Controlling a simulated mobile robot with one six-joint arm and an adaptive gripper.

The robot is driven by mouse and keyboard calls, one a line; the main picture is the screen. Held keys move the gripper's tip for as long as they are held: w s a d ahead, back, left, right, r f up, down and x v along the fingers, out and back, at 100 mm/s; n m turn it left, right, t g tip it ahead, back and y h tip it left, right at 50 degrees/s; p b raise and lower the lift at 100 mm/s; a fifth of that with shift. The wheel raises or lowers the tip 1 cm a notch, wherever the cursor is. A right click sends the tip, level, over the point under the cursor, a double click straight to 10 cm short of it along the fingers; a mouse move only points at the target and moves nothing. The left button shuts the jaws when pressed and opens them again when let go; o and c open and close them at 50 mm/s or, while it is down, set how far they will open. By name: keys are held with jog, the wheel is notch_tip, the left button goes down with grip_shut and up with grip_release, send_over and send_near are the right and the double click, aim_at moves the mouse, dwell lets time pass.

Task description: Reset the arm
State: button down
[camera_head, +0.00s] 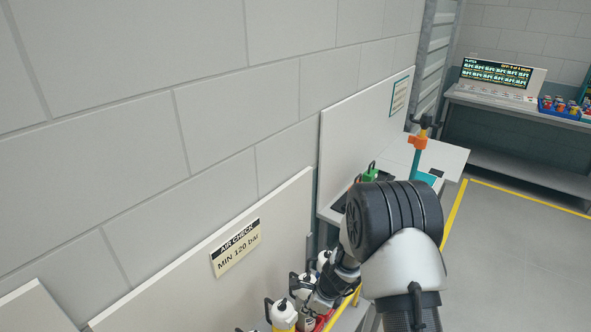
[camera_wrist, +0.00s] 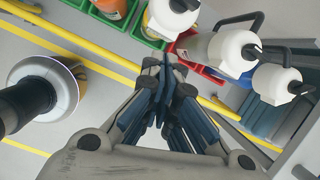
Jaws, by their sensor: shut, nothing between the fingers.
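My arm reaches down at the lower middle of the head view, ending in my gripper (camera_head: 322,298) beside the bottles. In the wrist view my gripper (camera_wrist: 165,75) has its dark fingers together, with nothing seen between them. Several white-topped bottles stand close by: one (camera_wrist: 172,18) beyond the fingertips, one (camera_wrist: 237,52) to their right and another (camera_wrist: 276,83) farther right. In the head view a bottle (camera_head: 283,314) shows left of my gripper. I cannot tell whether the gripper touches any of them.
A green tray (camera_wrist: 112,22) and a yellow rail (camera_wrist: 88,45) lie near the bottles. An "AIR CHECK MIN 120 bar" sign (camera_head: 236,248) is on the panel at the wall. A side bench (camera_head: 440,160) and a far shelf table (camera_head: 520,105) stand beyond. Floor at right is clear.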

jog(key=s+r+n+b, duration=0.2)
jog(key=s+r+n, duration=0.15)
jog(key=r, duration=0.35)
jog(key=s+r+n+t+b, duration=0.1)
jog(key=s+r+n, duration=0.25)
jog(key=r, duration=0.45)
jog(key=s+r+n+b, duration=0.2)
jog(key=r+n, duration=0.3)
jog(key=r, duration=0.2)
jog(key=s+d+r+n+h+b, duration=0.1)
jog(key=s+d+n, duration=0.2)
jog(key=s, duration=0.3)
jog(key=s+d+r+n+h+b, duration=0.1)
jog(key=s+d+n+b, duration=0.1)
jog(key=s, duration=0.5)
jog(key=s+d+r+n+t+h+b, duration=0.1)
jog(key=s+d+n, duration=0.3)
jog(key=s, duration=0.3)
jog(key=shift+s+d+r+n, duration=0.15)
jog(key=shift+d+r+n, duration=0.15)
jog(key=shift+n, duration=0.3)
jog(key=shift+a, duration=0.15)
